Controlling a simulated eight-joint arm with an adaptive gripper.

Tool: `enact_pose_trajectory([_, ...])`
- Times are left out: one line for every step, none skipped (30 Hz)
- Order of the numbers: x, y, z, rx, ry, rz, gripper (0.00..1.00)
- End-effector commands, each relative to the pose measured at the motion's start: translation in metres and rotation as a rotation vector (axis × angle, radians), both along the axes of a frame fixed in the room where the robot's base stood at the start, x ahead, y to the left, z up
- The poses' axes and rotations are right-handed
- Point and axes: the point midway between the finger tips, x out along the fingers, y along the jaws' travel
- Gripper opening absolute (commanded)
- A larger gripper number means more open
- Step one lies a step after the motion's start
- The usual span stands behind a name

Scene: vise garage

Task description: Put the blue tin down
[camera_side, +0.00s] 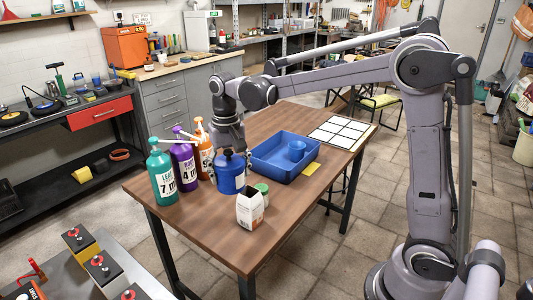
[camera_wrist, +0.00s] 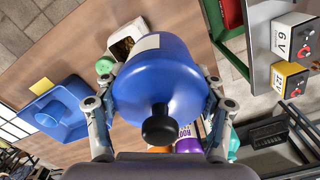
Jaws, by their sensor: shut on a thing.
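The blue tin (camera_side: 231,182) is a rounded blue can with a dark knob on top and a pale label. It is at the front of the wooden table, just right of the pump bottles. In the wrist view the tin (camera_wrist: 160,85) fills the middle, and my gripper (camera_wrist: 158,76) is shut on it, with one finger on each side. In the side view my gripper (camera_side: 229,158) comes down from above and its fingers are partly hidden by the tin. I cannot tell whether the tin's base touches the table.
Teal (camera_side: 162,176), purple (camera_side: 184,162) and orange (camera_side: 204,150) pump bottles stand close on the left. An open white carton (camera_side: 250,210) and a green-lidded jar (camera_side: 262,191) stand in front right. A blue tray (camera_side: 267,166) holds a blue cup (camera_side: 297,149). A white grid board (camera_side: 341,132) lies beyond.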

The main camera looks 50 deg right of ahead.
Motion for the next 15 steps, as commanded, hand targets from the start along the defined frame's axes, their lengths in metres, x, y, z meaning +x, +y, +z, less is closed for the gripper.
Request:
enact_pose_trajectory([-0.004, -0.001, 0.003, 0.000, 0.000, 0.046, 0.17])
enact_pose_trajectory([-0.006, -0.001, 0.004, 0.000, 0.000, 0.073, 0.17])
enact_pose_trajectory([-0.009, -0.001, 0.005, 0.000, 0.000, 0.105, 0.17])
enact_pose_trajectory([-0.010, -0.001, 0.005, 0.000, 0.000, 0.125, 0.17])
enact_pose_trajectory([-0.011, -0.001, 0.006, 0.000, 0.000, 0.143, 0.17])
enact_pose_trajectory([-0.013, -0.001, 0.007, 0.000, 0.000, 0.162, 0.17])
enact_pose_trajectory([-0.014, -0.001, 0.007, 0.000, 0.000, 0.173, 0.17])
enact_pose_trajectory([-0.014, -0.001, 0.007, 0.000, 0.000, 0.181, 0.17])
enact_pose_trajectory([-0.015, -0.001, 0.008, 0.000, 0.000, 0.190, 0.17])
enact_pose_trajectory([-0.015, -0.001, 0.008, 0.000, 0.000, 0.194, 0.17])
enact_pose_trajectory([-0.015, -0.001, 0.008, 0.000, 0.000, 0.196, 0.17])
enact_pose_trajectory([-0.015, -0.001, 0.008, 0.000, 0.000, 0.197, 0.17])
enact_pose_trajectory([-0.015, -0.001, 0.008, 0.000, 0.000, 0.197, 0.17])
enact_pose_trajectory([-0.015, -0.001, 0.008, 0.000, 0.000, 0.197, 0.17])
enact_pose_trajectory([-0.015, -0.001, 0.008, 0.000, 0.000, 0.197, 0.17])
